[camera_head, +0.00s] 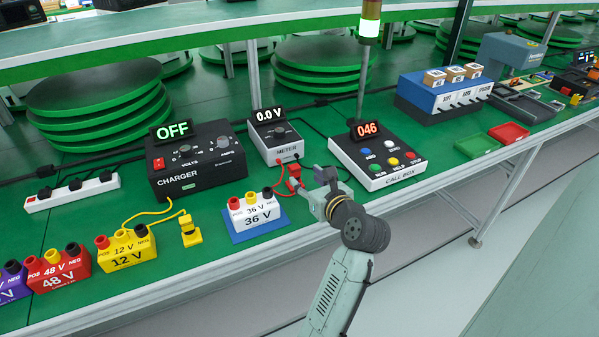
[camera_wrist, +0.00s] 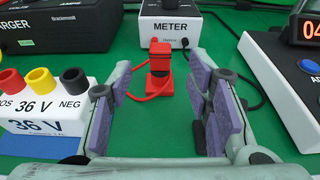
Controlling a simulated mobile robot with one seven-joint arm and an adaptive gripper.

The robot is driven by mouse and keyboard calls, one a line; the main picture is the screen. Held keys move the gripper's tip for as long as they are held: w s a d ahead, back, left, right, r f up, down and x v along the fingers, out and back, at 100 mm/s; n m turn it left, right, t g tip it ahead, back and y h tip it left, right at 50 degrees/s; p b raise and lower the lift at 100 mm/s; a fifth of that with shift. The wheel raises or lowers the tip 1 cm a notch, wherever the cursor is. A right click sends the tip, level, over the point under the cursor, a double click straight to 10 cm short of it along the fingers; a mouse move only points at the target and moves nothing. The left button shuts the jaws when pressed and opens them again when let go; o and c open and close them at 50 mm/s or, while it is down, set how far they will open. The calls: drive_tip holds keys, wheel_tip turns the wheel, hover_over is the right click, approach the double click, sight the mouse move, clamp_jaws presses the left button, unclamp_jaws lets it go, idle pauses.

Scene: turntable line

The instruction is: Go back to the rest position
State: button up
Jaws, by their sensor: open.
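My gripper (camera_head: 318,185) reaches over the green bench, between the 36 V block and the call box. In the wrist view my gripper (camera_wrist: 161,112) is open, with its purple pads apart and only bare green bench between them. A red probe plug (camera_wrist: 160,68) stands upright on the bench just beyond the fingertips, apart from them. A red lead runs from it to the meter (camera_wrist: 178,22). In the head view the red plug (camera_head: 294,172) shows just left of my gripper. A black lead also runs from the meter, partly hidden behind the right finger.
The white 36 V block (camera_head: 254,215) stands close on the left on a blue mat. The call box (camera_head: 377,158) showing 046 stands close on the right. The charger (camera_head: 197,165) reads OFF. A yellow plug (camera_head: 190,232) and 12 V block (camera_head: 126,250) lie farther left.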

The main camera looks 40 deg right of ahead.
drive_tip(key=shift+v, duration=2.05)
